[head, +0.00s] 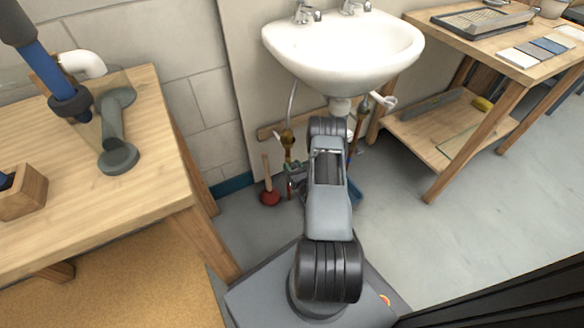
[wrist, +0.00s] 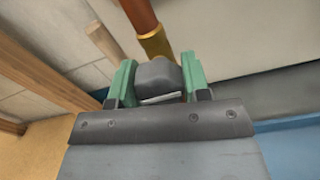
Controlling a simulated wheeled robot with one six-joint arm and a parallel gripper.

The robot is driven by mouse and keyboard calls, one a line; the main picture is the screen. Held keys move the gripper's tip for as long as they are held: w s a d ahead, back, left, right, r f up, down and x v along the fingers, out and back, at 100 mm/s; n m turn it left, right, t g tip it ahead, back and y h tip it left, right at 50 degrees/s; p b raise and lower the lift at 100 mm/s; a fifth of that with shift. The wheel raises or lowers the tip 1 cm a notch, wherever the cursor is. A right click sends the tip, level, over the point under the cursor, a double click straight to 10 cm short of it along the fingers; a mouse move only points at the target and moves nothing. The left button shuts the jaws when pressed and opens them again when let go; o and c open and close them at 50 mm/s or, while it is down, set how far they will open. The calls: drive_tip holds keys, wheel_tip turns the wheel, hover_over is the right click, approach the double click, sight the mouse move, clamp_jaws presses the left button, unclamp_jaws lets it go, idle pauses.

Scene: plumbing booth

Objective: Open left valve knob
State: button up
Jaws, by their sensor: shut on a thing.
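A dark grey valve knob (wrist: 158,72) sits between the green fingertips of my gripper (wrist: 159,77) in the wrist view. The fingers are shut on it, one on each side. A copper pipe with a brass fitting (wrist: 155,42) runs up just behind the knob. In the head view, my gripper (head: 294,171) is under the sink, to the left of my arm, below a brass fitting (head: 287,138) on the left pipe. The knob itself is too small and covered to make out there.
The white sink (head: 342,50) hangs above my arm. A red plunger (head: 269,195) stands on the floor just left of my gripper. A wooden workbench (head: 165,180) is on the left, another table (head: 470,45) on the right. Floor (head: 400,245) at right is clear.

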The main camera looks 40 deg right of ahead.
drive_tip(key=n, duration=0.6)
drive_tip(key=shift+n+b, duration=0.4)
idle(0.5)
drive_tip(key=o, duration=0.9)
drive_tip(key=s+p, duration=0.1)
drive_tip(key=s, duration=0.3)
drive_tip(key=s+a+p, duration=0.1)
drive_tip(key=s, duration=0.4)
drive_tip(key=s+a+p, duration=0.1)
drive_tip(key=s+p, duration=0.1)
drive_tip(key=s, duration=0.2)
drive_tip(key=shift+s, duration=0.35)
drive_tip(key=shift+d, duration=0.1)
